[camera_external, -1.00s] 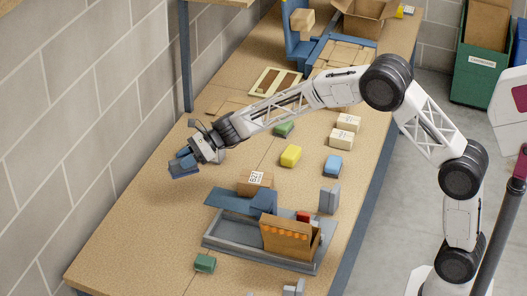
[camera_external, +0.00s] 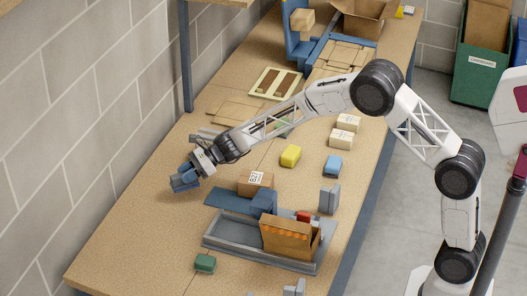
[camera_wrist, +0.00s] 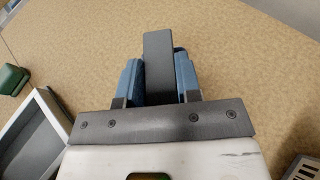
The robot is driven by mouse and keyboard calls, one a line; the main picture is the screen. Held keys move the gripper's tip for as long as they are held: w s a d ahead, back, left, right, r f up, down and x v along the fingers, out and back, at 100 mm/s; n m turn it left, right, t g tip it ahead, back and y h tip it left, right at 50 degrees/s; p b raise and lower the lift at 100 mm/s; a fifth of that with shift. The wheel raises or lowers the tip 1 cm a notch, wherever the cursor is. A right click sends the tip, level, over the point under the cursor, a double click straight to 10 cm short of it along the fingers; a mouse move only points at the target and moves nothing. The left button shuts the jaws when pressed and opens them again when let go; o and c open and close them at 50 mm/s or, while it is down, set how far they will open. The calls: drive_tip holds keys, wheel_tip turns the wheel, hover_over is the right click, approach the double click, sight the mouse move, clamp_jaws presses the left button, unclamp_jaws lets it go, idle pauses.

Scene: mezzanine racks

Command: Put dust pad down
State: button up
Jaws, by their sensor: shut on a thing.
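My gripper (camera_external: 185,181) is low over the far-left part of the wooden bench (camera_external: 130,245), left of the grey tray. In the wrist view its two blue fingers (camera_wrist: 159,78) are shut on a dark grey slab, which seems to be the dust pad (camera_wrist: 158,62). The slab sticks out past the fingertips toward bare bench surface. In the external view the pad is hard to tell from the blue fingers, and I cannot tell whether it touches the bench.
A grey tray (camera_external: 222,244) holds an open brown box (camera_external: 288,240). A labelled carton (camera_external: 255,181) stands behind it. A green block (camera_external: 205,263) lies in front, and yellow (camera_external: 290,155) and blue (camera_external: 332,166) blocks lie right. Bench left of the tray is clear.

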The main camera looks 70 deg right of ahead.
drive_tip(key=shift+f, duration=1.85)
drive_tip(key=shift+f, duration=0.15)
drive_tip(key=o, duration=0.9)
drive_tip(key=shift+s+d+r, duration=0.3)
drive_tip(key=shift+d+r, duration=0.05)
drive_tip(key=v, duration=1.1)
